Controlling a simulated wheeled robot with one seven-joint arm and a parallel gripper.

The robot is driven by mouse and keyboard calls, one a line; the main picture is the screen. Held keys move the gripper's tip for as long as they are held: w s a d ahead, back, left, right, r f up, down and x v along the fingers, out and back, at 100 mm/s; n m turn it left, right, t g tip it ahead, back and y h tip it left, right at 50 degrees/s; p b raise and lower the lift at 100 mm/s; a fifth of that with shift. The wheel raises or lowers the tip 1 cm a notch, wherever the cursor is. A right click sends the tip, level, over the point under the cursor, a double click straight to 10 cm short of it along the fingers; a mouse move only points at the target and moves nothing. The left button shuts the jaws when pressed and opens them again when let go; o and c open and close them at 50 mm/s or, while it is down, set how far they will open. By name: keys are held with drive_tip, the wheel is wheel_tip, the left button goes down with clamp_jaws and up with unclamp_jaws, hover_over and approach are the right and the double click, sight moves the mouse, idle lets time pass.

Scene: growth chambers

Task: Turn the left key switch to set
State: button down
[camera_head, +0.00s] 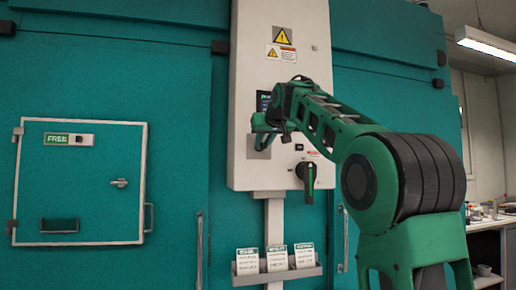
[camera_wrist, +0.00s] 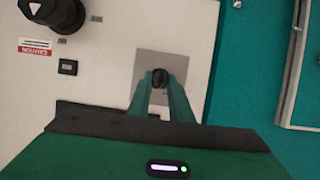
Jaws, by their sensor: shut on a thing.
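The key switch (camera_wrist: 159,77) is a small dark round knob on a square grey plate (camera_wrist: 147,62), seen in the wrist view. The plate also shows in the head view (camera_head: 257,152) on the white control panel (camera_head: 309,170). My gripper (camera_wrist: 160,88) has its two green fingers on either side of the knob and is shut on it. In the head view my gripper (camera_head: 262,130) is at the panel's left part and hides the knob. The knob's exact angle and any markings around it cannot be read.
A large black rotary handle (camera_head: 308,178) sits lower right on the panel. A small black switch (camera_wrist: 68,67) is near it. A card holder (camera_head: 276,275) is below. A teal door marked FREE (camera_head: 82,185) is at left. Cluttered shelving stands far right.

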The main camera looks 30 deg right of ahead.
drive_tip(key=shift+d+f+m+t+y, duration=0.15)
drive_tip(key=shift+m+t+y, duration=0.15)
drive_tip(key=shift+m+y, duration=0.5)
drive_tip(key=shift+d+f+m+t+y, duration=0.1)
drive_tip(key=shift+m+t+y, duration=0.25)
drive_tip(key=shift+m, duration=0.75)
drive_tip(key=c, duration=1.9)
unclamp_jaws()
drive_tip(key=shift+c, duration=0.2)
drive_tip(key=shift+r, duration=0.1)
drive_tip(key=d+v, duration=0.1)
drive_tip(key=v, duration=0.9)
drive_tip(key=shift+s+a, duration=0.3)
drive_tip(key=shift+a, duration=0.15)
